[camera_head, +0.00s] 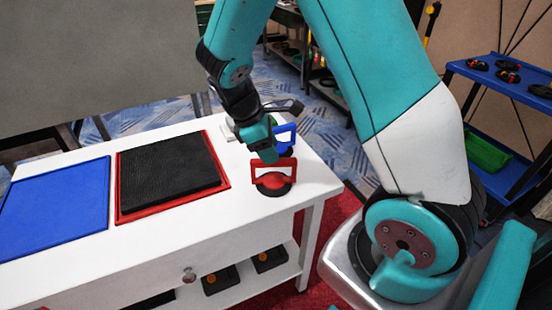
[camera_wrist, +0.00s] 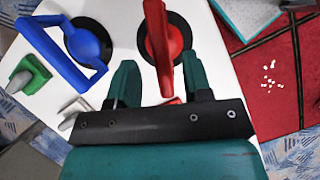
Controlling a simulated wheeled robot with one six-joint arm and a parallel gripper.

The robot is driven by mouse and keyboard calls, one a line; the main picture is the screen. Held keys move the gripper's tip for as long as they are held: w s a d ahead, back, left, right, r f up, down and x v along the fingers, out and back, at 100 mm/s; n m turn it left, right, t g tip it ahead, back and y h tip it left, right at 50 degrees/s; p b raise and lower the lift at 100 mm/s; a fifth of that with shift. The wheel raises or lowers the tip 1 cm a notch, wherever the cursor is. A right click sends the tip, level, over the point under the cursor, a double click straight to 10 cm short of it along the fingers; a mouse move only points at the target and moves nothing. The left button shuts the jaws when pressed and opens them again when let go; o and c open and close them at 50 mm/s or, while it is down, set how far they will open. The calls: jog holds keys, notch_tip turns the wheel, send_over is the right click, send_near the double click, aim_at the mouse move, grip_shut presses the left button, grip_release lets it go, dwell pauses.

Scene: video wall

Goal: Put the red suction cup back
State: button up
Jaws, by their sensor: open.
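The red suction cup (camera_head: 273,181) stands on the white table (camera_head: 225,255) near its right end, its black disc down and its red handle up. In the wrist view the red suction cup (camera_wrist: 164,50) shows with its handle running between the two fingers. My gripper (camera_head: 264,155) is just above and behind it, pointing down. In the wrist view my gripper (camera_wrist: 158,78) is open, with a finger on each side of the handle. I cannot tell whether a finger touches it.
A blue suction cup (camera_head: 285,140) stands just behind, left of the red one in the wrist view (camera_wrist: 85,48). A green object (camera_wrist: 32,74) lies beyond it. A black panel in a red frame (camera_head: 170,174) and a blue panel (camera_head: 52,212) lie left on the table.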

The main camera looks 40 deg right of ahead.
jog(key=v, duration=0.7)
jog(key=shift+a, duration=0.1)
jog(key=s+a+r+m+t+y, duration=0.1)
jog(key=s+a+r+y, duration=0.3)
jog(key=s+a, duration=0.4)
jog(key=s+a+r+m+t+y, duration=0.1)
jog(key=s+a+r+m+y, duration=0.1)
jog(key=s+a+r, duration=0.4)
jog(key=s+a+y, duration=0.1)
jog(key=s+a, duration=0.2)
jog(key=s, duration=0.1)
jog(key=shift+s+a+t+y, duration=0.3)
jog(key=shift+s+t+y, duration=0.05)
jog(key=shift+t+y, duration=0.05)
jog(key=shift+p, duration=0.35)
notch_tip(320, 180, up, 4)
jog(key=p, duration=0.3)
jog(key=shift+f, duration=0.2)
